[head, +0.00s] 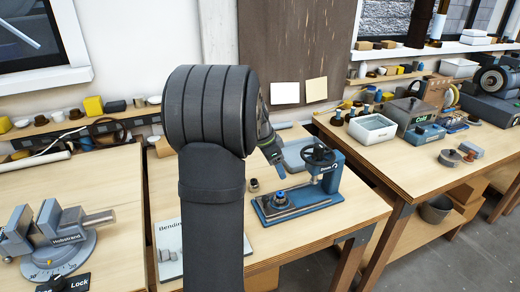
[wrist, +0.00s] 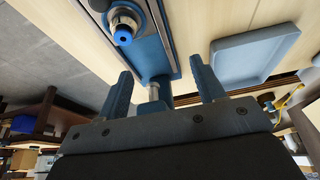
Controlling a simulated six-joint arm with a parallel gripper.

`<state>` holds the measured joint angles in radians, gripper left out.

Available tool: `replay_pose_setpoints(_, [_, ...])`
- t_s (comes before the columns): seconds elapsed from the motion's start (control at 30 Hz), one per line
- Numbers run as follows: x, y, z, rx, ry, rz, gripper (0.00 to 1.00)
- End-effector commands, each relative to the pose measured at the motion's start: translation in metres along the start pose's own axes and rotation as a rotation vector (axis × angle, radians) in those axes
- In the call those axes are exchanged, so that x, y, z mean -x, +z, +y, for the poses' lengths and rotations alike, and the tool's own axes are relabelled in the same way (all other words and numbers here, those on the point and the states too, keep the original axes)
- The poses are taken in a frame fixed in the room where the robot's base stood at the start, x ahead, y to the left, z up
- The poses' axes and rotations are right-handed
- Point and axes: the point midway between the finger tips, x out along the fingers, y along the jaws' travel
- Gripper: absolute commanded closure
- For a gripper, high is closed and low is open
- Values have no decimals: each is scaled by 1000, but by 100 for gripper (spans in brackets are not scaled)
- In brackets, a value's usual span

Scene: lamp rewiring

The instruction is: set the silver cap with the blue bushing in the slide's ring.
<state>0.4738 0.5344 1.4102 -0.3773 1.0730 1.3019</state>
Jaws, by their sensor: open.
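The silver cap with the blue bushing (wrist: 123,32) stands upright on the slide of the blue press in the wrist view. It appears to sit in the slide's ring, but the ring's edge is hard to tell from the cap. In the head view the blue bushing (head: 280,195) shows as a small spot over a dark round holder on the press's blue base (head: 312,207). My gripper (wrist: 160,72) is open and empty, with its two fingers apart and clear of the cap. In the head view my arm hides much of the gripper.
The press has a dark handwheel (head: 318,155) on a blue column right of the cap. A blue tray (wrist: 252,55) lies on the bench nearby. A vise (head: 62,235) stands on the left bench. Boxes and a white bin (head: 372,128) crowd the right bench.

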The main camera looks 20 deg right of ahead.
Motion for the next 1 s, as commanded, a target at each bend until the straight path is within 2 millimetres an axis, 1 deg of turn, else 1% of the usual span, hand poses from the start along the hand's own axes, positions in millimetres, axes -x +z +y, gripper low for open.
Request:
replay_pose_setpoints(0.1, [-6,-2,-17,100,-41,-3,38])
replay_pose_setpoints(0.53, [-23,-9,-74,466,-188,30,38])
replay_pose_setpoints(0.6, [-40,-2,-72,462,-181,27,38])
replay_pose_setpoints(1.0, [-115,27,-71,460,-181,27,38])
